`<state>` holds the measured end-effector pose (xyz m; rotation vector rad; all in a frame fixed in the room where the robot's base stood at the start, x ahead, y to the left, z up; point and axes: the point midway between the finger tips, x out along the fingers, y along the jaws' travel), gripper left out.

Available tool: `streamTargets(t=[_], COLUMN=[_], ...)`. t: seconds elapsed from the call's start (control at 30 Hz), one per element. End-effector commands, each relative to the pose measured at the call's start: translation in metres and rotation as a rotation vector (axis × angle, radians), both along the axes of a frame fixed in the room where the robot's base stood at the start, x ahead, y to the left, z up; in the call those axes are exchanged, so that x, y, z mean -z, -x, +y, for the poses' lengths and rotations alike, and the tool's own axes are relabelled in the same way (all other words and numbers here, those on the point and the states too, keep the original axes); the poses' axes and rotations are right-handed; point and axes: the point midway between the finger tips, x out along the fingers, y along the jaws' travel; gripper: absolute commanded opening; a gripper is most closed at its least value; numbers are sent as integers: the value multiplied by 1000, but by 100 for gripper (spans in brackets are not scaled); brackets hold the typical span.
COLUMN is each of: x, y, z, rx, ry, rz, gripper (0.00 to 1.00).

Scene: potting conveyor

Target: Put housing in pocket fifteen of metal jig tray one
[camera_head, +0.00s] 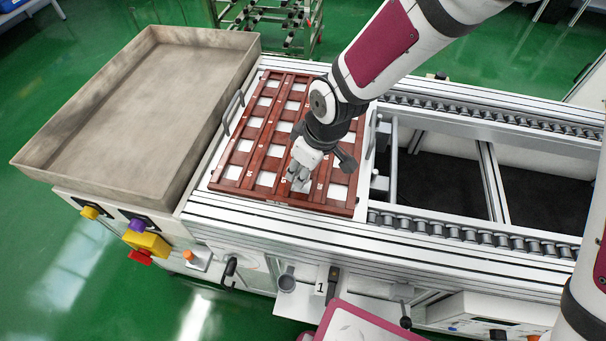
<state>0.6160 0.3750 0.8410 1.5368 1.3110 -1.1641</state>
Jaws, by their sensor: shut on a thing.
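The jig tray (219,185) is a reddish-brown frame with rows of square pockets that show white inside. It lies on the conveyor at the centre of the head view. My gripper (298,184) points down over the front part of this tray, right of its middle. It is shut on the housing, which is small and mostly hidden by the fingers. I cannot tell whether the housing touches a pocket. My wrist and forearm cover part of the tray's right side. The small pocket numbers are too small to read surely.
A large empty grey bin (140,110) stands left of the tray. Roller chains (470,233) and an open dark conveyor bay (440,175) lie to the right. Coloured buttons (147,241) and a plate marked 1 (320,288) are at the front. A green rack (270,22) stands behind.

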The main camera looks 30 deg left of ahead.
Motion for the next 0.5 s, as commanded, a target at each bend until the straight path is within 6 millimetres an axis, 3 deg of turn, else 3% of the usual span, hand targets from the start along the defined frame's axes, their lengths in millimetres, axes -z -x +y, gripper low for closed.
streamTargets(t=[0.13,0.5], x=[24,28], y=[1,1], z=[-1,-1], rx=[-2,0], ry=[3,1], rz=[3,1], gripper=[14,14])
